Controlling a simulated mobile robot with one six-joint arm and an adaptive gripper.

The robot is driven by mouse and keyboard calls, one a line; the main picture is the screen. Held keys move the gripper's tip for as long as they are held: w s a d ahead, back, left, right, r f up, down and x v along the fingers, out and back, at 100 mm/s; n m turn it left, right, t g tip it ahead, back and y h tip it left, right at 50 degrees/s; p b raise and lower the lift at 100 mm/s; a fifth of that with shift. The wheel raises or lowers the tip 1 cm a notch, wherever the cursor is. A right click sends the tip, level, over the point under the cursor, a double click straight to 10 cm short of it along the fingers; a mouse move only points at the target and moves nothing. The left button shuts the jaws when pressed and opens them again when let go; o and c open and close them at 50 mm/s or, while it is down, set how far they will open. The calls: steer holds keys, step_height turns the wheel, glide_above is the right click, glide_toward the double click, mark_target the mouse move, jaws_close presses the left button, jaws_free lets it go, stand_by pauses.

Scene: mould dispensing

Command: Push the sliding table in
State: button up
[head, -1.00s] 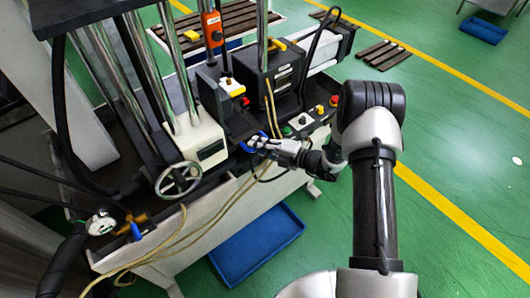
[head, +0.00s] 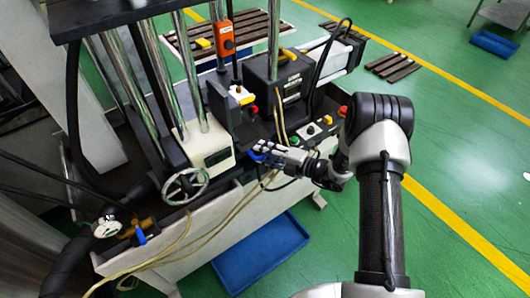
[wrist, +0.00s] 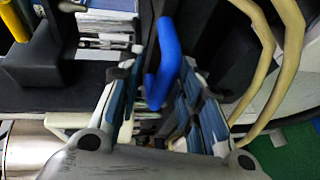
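The sliding table (head: 246,132) looks like the dark plate on the machine, in front of its black block. A blue handle (head: 255,156) is at its near side; the handle also shows large in the wrist view (wrist: 165,55). My gripper (head: 270,150) reaches it from the right in the head view. In the wrist view, the fingers (wrist: 158,105) stand apart, one on each side of the handle's lower end. The fingers look open around the handle; whether either one touches it I cannot tell. The table's rail is hidden.
Yellow hoses (head: 226,205) hang over the machine's front trough, close to my gripper. A button panel (head: 318,130) is right of the handle. A handwheel (head: 186,186) is at the left. A blue tray (head: 262,255) lies on the green floor below.

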steer(key=v, duration=1.2)
steer(key=shift+r, duration=0.1)
steer(key=s+a+r+n+g+h, duration=0.2)
steer(key=s+a+r+n+g, duration=0.15)
steer(key=s+r+n, duration=0.5)
steer(key=s+a+r+n+g+h, duration=0.1)
steer(key=s+a+r+n+g, duration=0.35)
steer(key=r+n, duration=0.65)
steer(key=s+d+r+n+t+h, duration=0.2)
steer(key=s+d+n+h, duration=0.3)
steer(key=s+n, duration=0.3)
steer(key=s+d+r+n+t+h, duration=0.2)
steer(key=s+d+r+n+h, duration=0.2)
steer(key=n, duration=1.1)
steer(key=s+d+h, duration=0.1)
steer(key=s+d, duration=0.2)
steer(key=s, duration=0.1)
steer(key=shift+d+n+h, duration=0.25)
steer(key=shift+n+h, duration=0.05)
steer(key=shift+n, duration=0.05)
